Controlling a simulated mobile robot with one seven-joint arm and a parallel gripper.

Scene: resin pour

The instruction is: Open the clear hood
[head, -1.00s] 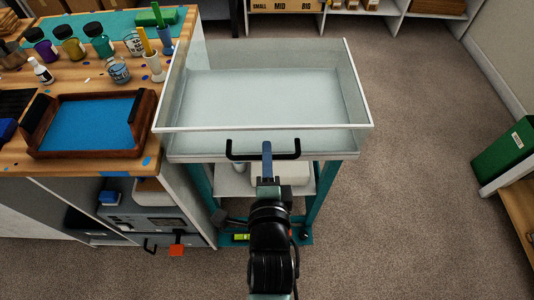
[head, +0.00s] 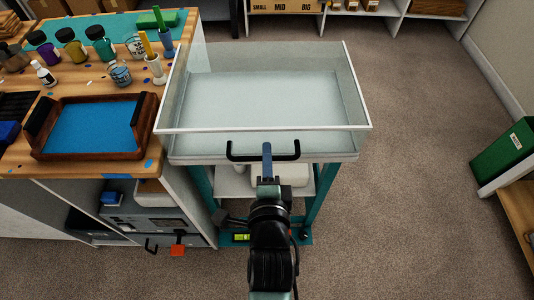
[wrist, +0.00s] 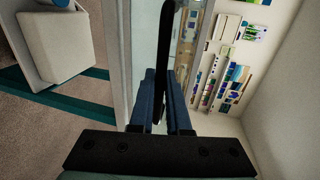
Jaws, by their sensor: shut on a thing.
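The clear hood (head: 355,85) is a see-through box with white edges on top of a teal-legged cart. Its lower front edge looks level and close to the cart's pale top; I cannot tell if there is a gap. A black bar handle (head: 236,152) is on the hood's front. My gripper (head: 267,150) is at the middle of the handle, shut on it. In the wrist view the blue fingers (wrist: 160,90) close on the black handle (wrist: 167,45), which runs up between them. The hood's clear panel (wrist: 145,35) shows behind the fingers.
A wooden workbench stands left of the cart, with a wooden tray (head: 148,125) with a blue base, jars (head: 103,42) and cups near the hood. Carpet right of the cart is clear up to a green box (head: 507,155).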

